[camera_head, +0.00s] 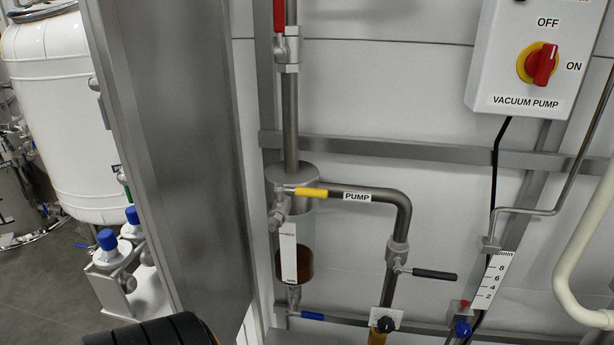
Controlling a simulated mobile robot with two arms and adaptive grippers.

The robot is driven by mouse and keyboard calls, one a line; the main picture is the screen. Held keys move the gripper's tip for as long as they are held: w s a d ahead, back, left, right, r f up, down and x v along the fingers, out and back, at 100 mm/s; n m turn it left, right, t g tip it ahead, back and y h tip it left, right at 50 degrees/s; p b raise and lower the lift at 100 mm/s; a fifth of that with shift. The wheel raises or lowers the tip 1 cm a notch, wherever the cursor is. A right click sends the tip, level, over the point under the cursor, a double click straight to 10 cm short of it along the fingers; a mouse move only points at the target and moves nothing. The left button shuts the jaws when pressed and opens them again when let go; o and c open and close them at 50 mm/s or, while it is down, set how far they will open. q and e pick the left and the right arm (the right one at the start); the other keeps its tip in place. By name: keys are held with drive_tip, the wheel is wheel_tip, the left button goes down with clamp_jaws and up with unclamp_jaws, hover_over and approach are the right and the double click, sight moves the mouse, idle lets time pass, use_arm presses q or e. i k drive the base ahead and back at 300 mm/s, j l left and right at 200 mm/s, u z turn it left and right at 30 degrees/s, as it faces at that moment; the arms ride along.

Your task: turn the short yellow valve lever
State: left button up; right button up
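The short yellow valve lever (311,193) is on a small valve at the upper front of a grey cylindrical fitting (291,174). It points right, nearly level, in front of the start of the pipe labelled PUMP (357,197). Its metal root is at its left end, above the valve body (278,212). Neither of my grippers can be made out in the head view.
Nearby are a red lever (279,15) above, a black lever (434,274) at right and a blue lever (312,316) below. A steel panel (185,130) stands left. The vacuum pump switch box (525,60) is upper right. A black ribbed object (150,332) shows at bottom left.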

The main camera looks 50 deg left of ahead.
sight(279, 189)
drive_tip(key=u, duration=1.7)
